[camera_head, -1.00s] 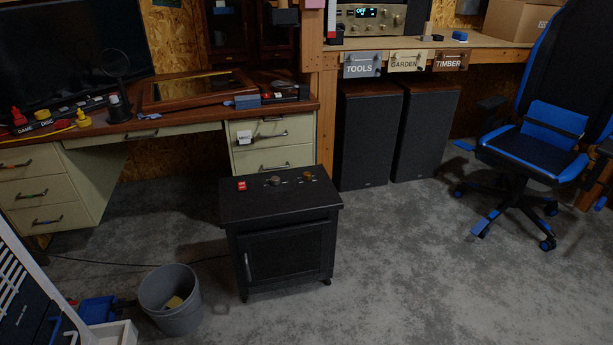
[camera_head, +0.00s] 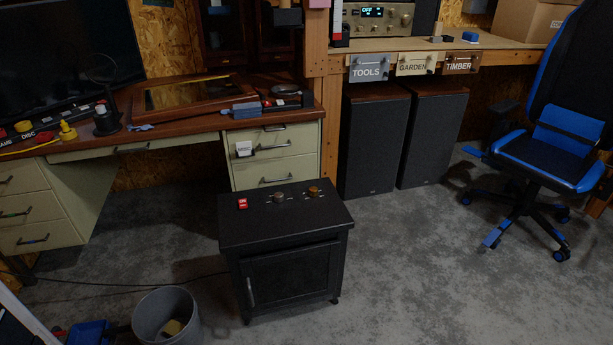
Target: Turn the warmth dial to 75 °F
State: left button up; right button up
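A low black cabinet (camera_head: 285,262) on castors stands on the concrete floor in the middle of the view. On its top are a red switch (camera_head: 242,203), a dark knob with a pale face (camera_head: 279,197) and a brownish knob (camera_head: 314,191). Small marks surround the knobs, but they are too small to read, so I cannot tell which is the warmth dial or its setting. Neither of my grippers is in view.
A grey bin (camera_head: 166,318) stands left of the cabinet, and a black cable (camera_head: 130,289) runs along the floor behind it. A desk (camera_head: 200,128) and speakers (camera_head: 374,145) are behind. An office chair (camera_head: 545,150) is at right. The floor right of the cabinet is clear.

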aim_at(313, 190)
jog(key=i+j+z, duration=0.75)
jog(key=i, duration=0.15)
jog(key=l, duration=0.1)
